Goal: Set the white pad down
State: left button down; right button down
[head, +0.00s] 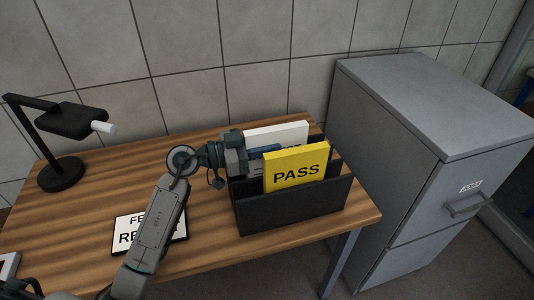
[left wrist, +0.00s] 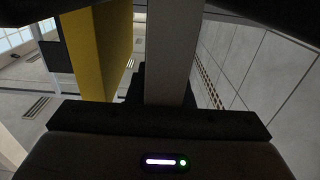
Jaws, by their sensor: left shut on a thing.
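The white pad (head: 278,136) stands upright at the back of the black sorter (head: 293,207), behind a yellow pad marked PASS (head: 297,168). Some dark letters show on it, mostly hidden. My left gripper (head: 244,156) comes in from the left and is shut on the white pad near its left edge. In the left wrist view the pad (left wrist: 169,55) shows as a pale upright slab between the jaws, with the yellow pad (left wrist: 98,50) to its left. Whether the white pad's lower edge rests in the sorter is hidden. My right gripper is not in view.
A white card with black letters (head: 133,231) lies on the wooden table (head: 95,185), partly covered by my left arm. A black desk lamp (head: 62,172) stands at the left. A grey cabinet (head: 400,170) stands right of the table. The tiled wall is close behind.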

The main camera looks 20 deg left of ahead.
pick_arm(q)
notch_tip(320, 180, down, 2)
jog(key=shift+f, duration=0.15)
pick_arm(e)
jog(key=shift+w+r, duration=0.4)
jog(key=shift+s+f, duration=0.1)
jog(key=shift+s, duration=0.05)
pick_arm(q)
jog(key=c, duration=1.3)
grip_release()
jog(key=shift+f, duration=0.1)
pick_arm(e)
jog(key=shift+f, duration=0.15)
pick_arm(q)
jog(key=shift+b+v, duration=1.05)
jog(key=shift+v, duration=5)
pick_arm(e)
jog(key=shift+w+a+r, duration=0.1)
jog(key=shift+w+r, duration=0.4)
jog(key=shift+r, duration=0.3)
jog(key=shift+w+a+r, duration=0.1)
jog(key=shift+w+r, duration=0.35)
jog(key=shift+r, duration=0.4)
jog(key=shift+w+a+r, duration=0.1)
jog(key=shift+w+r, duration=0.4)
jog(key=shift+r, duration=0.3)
